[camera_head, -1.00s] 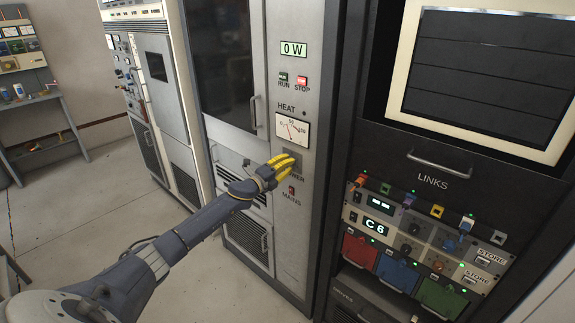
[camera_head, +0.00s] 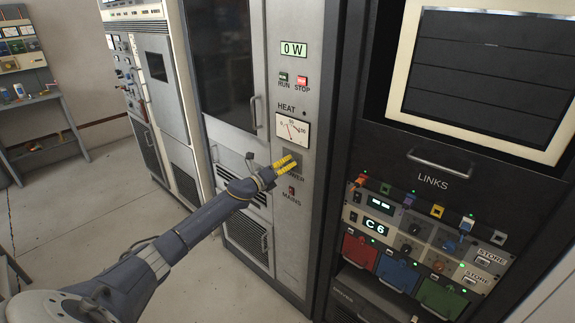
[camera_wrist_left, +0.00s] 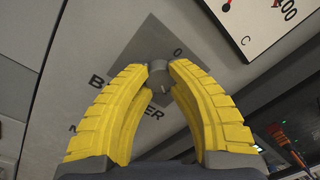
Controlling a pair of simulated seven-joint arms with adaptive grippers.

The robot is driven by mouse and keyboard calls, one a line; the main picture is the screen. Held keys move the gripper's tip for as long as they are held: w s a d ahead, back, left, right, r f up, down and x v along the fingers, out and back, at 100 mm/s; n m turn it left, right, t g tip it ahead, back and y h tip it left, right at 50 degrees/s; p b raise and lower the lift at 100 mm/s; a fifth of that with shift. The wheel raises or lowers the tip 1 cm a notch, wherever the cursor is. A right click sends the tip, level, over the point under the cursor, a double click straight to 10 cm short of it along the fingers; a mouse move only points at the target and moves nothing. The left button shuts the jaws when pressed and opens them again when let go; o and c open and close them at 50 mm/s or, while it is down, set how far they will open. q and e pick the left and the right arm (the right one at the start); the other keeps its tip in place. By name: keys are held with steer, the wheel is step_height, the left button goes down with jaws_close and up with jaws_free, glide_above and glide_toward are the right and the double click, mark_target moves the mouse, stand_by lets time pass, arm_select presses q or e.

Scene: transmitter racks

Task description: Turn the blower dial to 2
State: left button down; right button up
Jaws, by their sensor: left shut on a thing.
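The blower dial (camera_wrist_left: 160,76) is a small grey knob on a darker grey plate (camera_wrist_left: 140,45), shown in the left wrist view. A "0" mark shows on the plate to the upper right of the knob; other marks are hidden by the fingers. My left gripper (camera_wrist_left: 158,73) has its yellow fingertips shut on the knob, one on each side. In the head view my left gripper (camera_head: 291,163) reaches the cabinet panel below the heat meter, and its fingers cover the dial and part of the lettering. My right gripper is not in view.
The heat meter (camera_head: 292,129) is just above the dial, with the RUN (camera_head: 283,77) and STOP (camera_head: 301,82) buttons higher up. The MAINS switch (camera_head: 292,191) is close below. A links rack (camera_head: 430,215) stands to the right.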

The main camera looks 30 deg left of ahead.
arm_select(q)
steer(key=shift+a, duration=0.15)
steer(key=c, duration=1)
jaws_free()
steer(key=shift+c, duration=0.2)
steer(key=v, duration=1.2)
